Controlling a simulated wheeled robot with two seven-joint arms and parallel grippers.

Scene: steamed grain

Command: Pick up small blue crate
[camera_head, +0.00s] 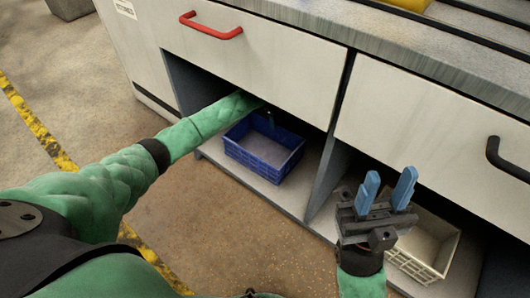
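The small blue crate (249,164) stands upright on the low shelf of the open left compartment, under the drawer with the red handle. It looks empty. My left arm reaches into this compartment, and my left gripper (270,118) is at the crate's back edge. The gripper is mostly hidden by shadow and the drawer front, with only a blue fingertip showing. I cannot tell whether it touches the crate or is closed on the rim. My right gripper (386,190) is in front of the right compartment, empty, with its two blue fingers apart.
A white crate (437,262) is in the right compartment, partly behind my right gripper. A divider (328,177) separates the compartments. Drawer fronts with a red handle (211,26) and a black handle (507,160) overhang the shelf. The floor in front is clear.

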